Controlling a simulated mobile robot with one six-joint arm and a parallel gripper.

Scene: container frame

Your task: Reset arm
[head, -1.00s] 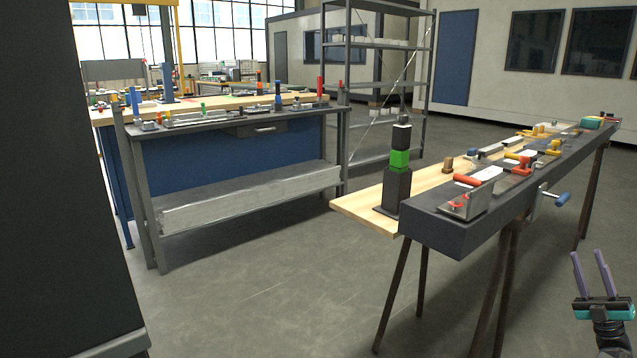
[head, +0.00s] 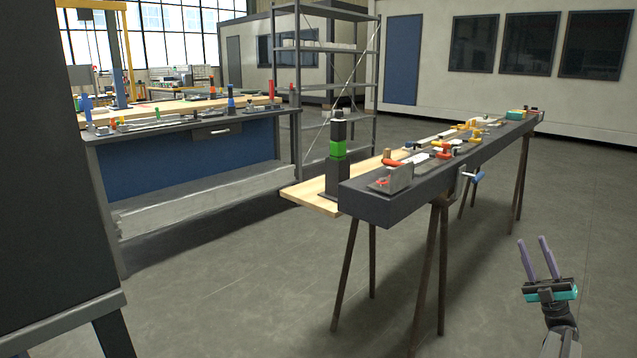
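My gripper (head: 537,259) is at the lower right of the head view, with two purple fingers pointing up and spread apart. Nothing shows between the fingers. It is held over open floor, to the right of the trestle bench and apart from it. My arm below it runs out of the bottom of the picture.
A long dark trestle bench (head: 376,207) with clamps and a black-green post (head: 338,150) stands in the middle. A blue-backed workbench (head: 185,165) with tools is at the left. A dark cabinet (head: 40,200) fills the near left. A metal shelf (head: 326,90) stands behind. The floor at right is clear.

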